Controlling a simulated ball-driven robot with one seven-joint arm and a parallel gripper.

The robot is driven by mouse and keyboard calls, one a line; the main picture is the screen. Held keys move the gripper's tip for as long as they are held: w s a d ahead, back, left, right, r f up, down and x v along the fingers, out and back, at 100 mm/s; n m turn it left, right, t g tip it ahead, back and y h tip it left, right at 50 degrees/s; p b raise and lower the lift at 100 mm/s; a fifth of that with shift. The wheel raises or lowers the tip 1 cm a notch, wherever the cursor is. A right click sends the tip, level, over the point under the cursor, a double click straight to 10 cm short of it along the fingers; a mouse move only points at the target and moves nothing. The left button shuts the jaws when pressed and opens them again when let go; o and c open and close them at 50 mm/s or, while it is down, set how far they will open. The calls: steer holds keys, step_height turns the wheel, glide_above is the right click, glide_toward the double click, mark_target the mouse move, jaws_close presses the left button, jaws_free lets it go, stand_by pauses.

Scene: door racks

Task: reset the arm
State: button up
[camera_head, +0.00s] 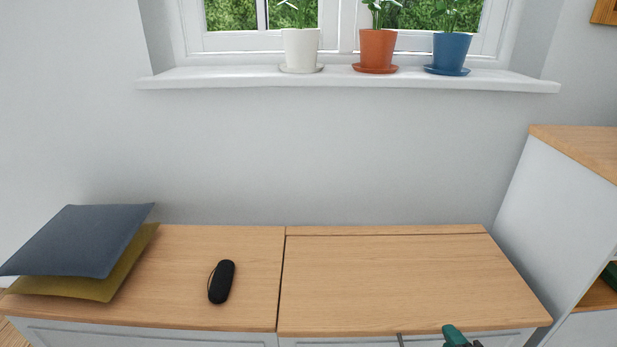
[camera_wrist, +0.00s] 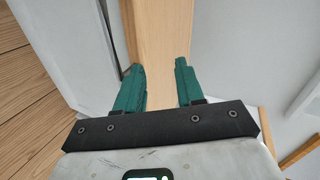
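My gripper (camera_wrist: 160,70) shows in the wrist view with its two green fingers apart and nothing visibly held between them. A pale wooden strip shows behind the gap between the fingers; I cannot tell how far off it is. In the head view only a green finger (camera_head: 455,337) shows at the bottom edge, by the front edge of the bench (camera_head: 390,280). The rest of my arm is out of that view.
The bench has a closed-looking lid panel on its right. A black case (camera_head: 221,282) and two stacked cushions (camera_head: 75,240) lie on its left. A taller cabinet (camera_head: 570,190) stands at right. Three potted plants stand on the windowsill (camera_head: 220,80).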

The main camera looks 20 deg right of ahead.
steer(key=w+d+r+n+g+y, duration=0.1)
steer(key=d+r+n, duration=0.1)
steer(key=r+n, duration=0.25)
steer(key=w+d+r+n+y, duration=0.1)
steer(key=w+d+r+n, duration=0.1)
steer(key=d+r+n, duration=0.3)
steer(key=s+a+f+n+g+y, duration=0.1)
steer(key=s+a+f+n+g, duration=0.45)
steer(key=s+a, duration=0.65)
steer(key=s+a+f+n+g, duration=0.45)
steer(key=s+a+f, duration=0.35)
steer(key=s, duration=0.5)
step_height(320, 180, up, 26)
steer(key=a+p, duration=0.1)
steer(key=p, duration=2.4)
steer(key=shift+w+r+g, duration=0.2)
steer(key=shift+g, duration=0.2)
